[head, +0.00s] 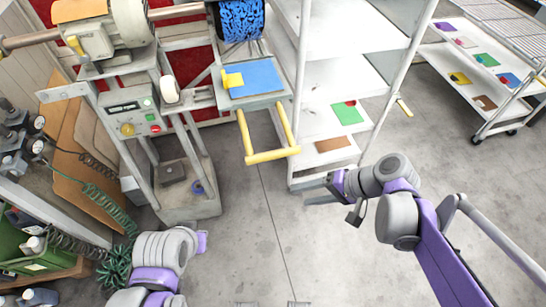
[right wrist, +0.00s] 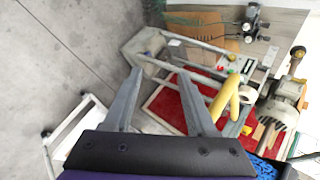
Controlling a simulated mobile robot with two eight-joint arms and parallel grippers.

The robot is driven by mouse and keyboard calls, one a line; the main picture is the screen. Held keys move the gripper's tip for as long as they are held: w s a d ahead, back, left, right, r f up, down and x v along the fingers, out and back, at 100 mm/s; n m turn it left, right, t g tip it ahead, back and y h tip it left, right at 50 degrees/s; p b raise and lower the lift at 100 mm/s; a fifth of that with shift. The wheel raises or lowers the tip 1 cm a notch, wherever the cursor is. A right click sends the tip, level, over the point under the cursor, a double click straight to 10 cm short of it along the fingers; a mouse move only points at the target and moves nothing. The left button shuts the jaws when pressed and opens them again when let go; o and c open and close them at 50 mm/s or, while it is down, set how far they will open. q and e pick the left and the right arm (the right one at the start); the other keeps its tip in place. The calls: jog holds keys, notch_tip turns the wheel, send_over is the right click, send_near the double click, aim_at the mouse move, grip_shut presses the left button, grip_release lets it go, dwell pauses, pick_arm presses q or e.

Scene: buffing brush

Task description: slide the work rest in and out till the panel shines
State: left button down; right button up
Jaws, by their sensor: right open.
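The work rest (head: 262,103) is a grey plate on the buffing machine, carrying a blue panel (head: 258,76) with a yellow clamp at its left edge. A yellow U-shaped handle (head: 272,156) sticks out from the rest towards me. The blue bristled brush (head: 238,20) is just behind the panel. My right gripper (head: 308,196) is open and empty, apart from the handle, below and right of its bar. In the right wrist view, the handle (right wrist: 222,98) lies just right of the spread fingers (right wrist: 160,75).
A control box (head: 135,115) with green and red buttons is left of the rest. A white shelf rack (head: 345,75) stands close behind my right gripper. A wheeled rack (head: 480,50) is far right. Bottles and hoses are at left. Grey floor (head: 255,235) is clear in front.

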aim_at(284, 156)
jog(key=w+d+r+y+b, duration=0.1)
jog(key=w+d+r+y, duration=0.1)
jog(key=w+r+y, duration=0.45)
jog(key=shift+y, duration=0.85)
jog(key=a, duration=0.3)
jog(key=w+a+f, duration=0.1)
jog(key=a, duration=0.3)
jog(key=w+a+f, duration=0.1)
jog(key=a, duration=0.2)
jog(key=shift+w+a+f, duration=0.15)
jog(key=shift+w+f, duration=0.05)
jog(key=shift+w, duration=0.05)
grip_shut()
